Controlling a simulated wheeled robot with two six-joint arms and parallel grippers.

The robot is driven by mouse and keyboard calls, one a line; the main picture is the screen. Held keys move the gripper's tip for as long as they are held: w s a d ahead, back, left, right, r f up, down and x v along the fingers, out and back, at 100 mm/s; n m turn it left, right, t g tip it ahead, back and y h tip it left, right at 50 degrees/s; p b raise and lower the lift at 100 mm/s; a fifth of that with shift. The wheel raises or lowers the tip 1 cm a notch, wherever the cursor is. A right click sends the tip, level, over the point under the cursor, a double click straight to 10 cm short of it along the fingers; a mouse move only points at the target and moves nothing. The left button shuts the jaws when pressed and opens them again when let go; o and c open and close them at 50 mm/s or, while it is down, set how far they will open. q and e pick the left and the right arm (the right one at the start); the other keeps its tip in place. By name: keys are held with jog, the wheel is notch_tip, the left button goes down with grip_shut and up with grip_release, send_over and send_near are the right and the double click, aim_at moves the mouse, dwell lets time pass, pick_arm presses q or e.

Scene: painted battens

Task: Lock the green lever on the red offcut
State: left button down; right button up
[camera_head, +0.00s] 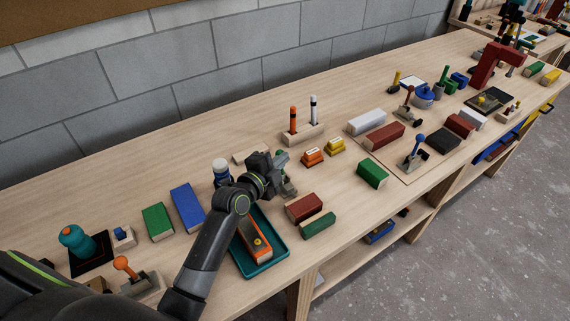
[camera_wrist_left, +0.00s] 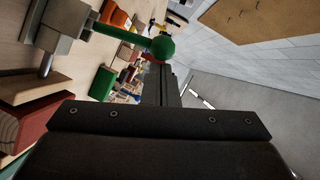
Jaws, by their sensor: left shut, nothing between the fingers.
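The green lever (camera_wrist_left: 125,37) with its round green knob (camera_wrist_left: 162,48) shows in the left wrist view. It rises from a grey metal clamp (camera_wrist_left: 62,25) and points away from the bench top. A metal spindle (camera_wrist_left: 46,64) sticks out of the clamp. A red block (camera_wrist_left: 22,128) with a pale end lies close by; it also shows in the head view (camera_head: 303,207). I cannot tell whether the spindle touches it. My left gripper (camera_head: 281,160) is shut and empty, just beside the knob. In the head view it largely hides the lever. My right gripper is not in view.
A green block (camera_head: 318,225) lies at the front edge. Orange (camera_head: 312,156) and yellow (camera_head: 334,146) pieces stand to the right. An orange lever (camera_head: 122,263) stands far left.

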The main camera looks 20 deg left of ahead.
aim_at(277, 152)
pick_arm(q)
jog(key=shift+w+a+n+g, duration=0.7)
jog(key=shift+w+a+n, duration=0.25)
jog(key=shift+a+n, duration=0.3)
jog(key=shift+r, duration=0.1)
